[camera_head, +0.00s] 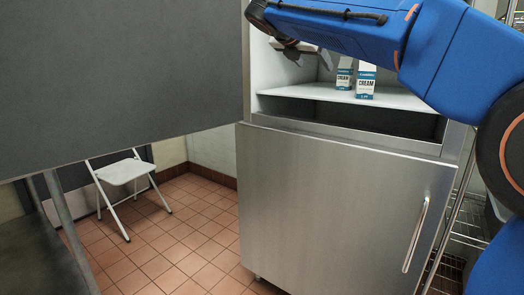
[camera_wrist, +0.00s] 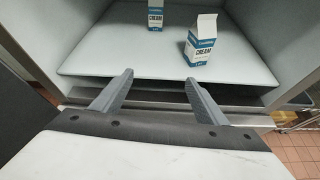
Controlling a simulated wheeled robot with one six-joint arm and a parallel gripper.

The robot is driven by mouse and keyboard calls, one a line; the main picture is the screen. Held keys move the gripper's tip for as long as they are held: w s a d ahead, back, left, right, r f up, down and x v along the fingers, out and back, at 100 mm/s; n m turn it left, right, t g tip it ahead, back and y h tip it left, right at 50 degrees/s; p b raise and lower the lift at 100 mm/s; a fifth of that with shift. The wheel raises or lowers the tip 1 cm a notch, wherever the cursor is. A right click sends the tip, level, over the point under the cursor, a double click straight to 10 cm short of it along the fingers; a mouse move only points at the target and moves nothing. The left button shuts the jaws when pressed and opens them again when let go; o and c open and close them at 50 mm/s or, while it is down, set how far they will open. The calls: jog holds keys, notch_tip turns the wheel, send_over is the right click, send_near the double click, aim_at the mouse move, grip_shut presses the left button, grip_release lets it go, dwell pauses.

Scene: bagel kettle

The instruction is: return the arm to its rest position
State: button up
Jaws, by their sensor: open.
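My blue arm reaches in from the upper right in the head view, across the top of an open steel fridge. My gripper (camera_head: 296,50) is partly hidden behind the arm at the fridge opening. In the wrist view my gripper (camera_wrist: 159,77) is open, its two grey fingers apart with nothing between them. They point at the front of the white shelf (camera_wrist: 110,60). Two blue-and-white cream cartons stand upright on that shelf. The nearer carton (camera_head: 365,82) and the farther carton (camera_head: 344,75) are both clear of the fingers.
The open upper fridge door (camera_head: 120,70) fills the upper left of the head view. The lower door (camera_head: 330,210) is shut, with a handle (camera_head: 416,235) at its right. A white folding chair (camera_head: 125,172) stands on the tiled floor at left. A wire rack (camera_head: 470,230) is at right.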

jog(key=s+d+f+m+g+y, duration=0.2)
jog(key=s+d+f+m, duration=0.45)
jog(key=s+f, duration=0.3)
jog(key=s+d+f+m+g+y, duration=0.1)
jog(key=s+d+f+m+g, duration=0.1)
jog(key=s+d+f+m, duration=0.5)
jog(key=s+f+m+g+y, duration=0.1)
jog(key=s+f+m+y, duration=0.3)
jog(key=s+f+m, duration=1)
jog(key=s+f, duration=1.1)
jog(key=f, duration=0.4)
jog(key=shift+s+d+f+g, duration=0.25)
jog(key=shift+s+d+g, duration=0.1)
jog(key=shift+d+g, duration=0.05)
